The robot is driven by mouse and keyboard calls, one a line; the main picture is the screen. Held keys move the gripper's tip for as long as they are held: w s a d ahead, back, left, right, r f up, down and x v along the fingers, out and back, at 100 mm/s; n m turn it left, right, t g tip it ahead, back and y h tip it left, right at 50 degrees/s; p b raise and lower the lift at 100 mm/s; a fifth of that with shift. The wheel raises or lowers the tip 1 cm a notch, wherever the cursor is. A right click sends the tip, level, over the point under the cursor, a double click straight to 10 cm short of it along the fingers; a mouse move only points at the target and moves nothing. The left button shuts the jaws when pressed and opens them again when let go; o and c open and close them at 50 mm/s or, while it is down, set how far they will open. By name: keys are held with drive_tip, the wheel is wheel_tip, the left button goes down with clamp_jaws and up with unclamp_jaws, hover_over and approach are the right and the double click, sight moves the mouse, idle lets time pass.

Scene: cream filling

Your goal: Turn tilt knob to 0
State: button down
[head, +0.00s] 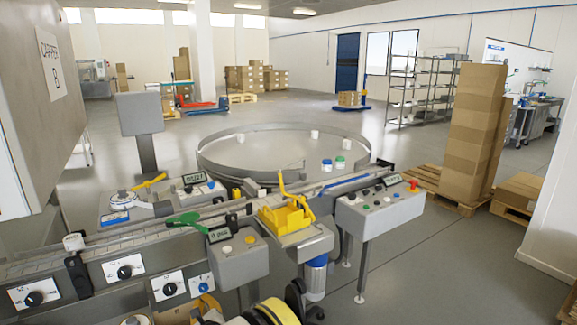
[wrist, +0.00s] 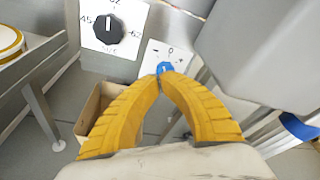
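The tilt knob (wrist: 165,68) is a small blue knob on a white plate marked with minus, 0 and plus in the wrist view. Its white mark seems to point roughly up, towards the 0; the exact angle is hard to tell. In the head view the blue knob (head: 203,287) sits low on the conveyor's front side. My gripper (wrist: 166,76) has two curved yellow fingers, their tips drawn close together at the knob, one on each side. They appear shut on it, and hide its lower part.
A black dial (wrist: 107,28) with numbers around it is left of the knob. A cardboard box (wrist: 95,108) is below. A grey housing (wrist: 245,45) stands close on the right. In the head view, a control box (head: 238,258) juts out beside the knob.

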sight(201, 280)
drive_tip(key=shift+w+a, duration=0.6)
drive_tip(key=shift+w, duration=0.35)
drive_tip(key=shift+w+a, duration=0.65)
drive_tip(key=shift+w, duration=0.25)
drive_tip(key=shift+w+a, duration=0.6)
drive_tip(key=shift+w, duration=0.35)
drive_tip(key=shift+d+f, duration=0.1)
drive_tip(key=shift+d, duration=0.05)
drive_tip(key=shift+w+d, duration=0.15)
drive_tip(key=shift+w+d+r, duration=0.25)
drive_tip(key=shift+d+r, duration=0.1)
drive_tip(key=shift+r, duration=0.05)
drive_tip(key=shift+d, duration=0.15)
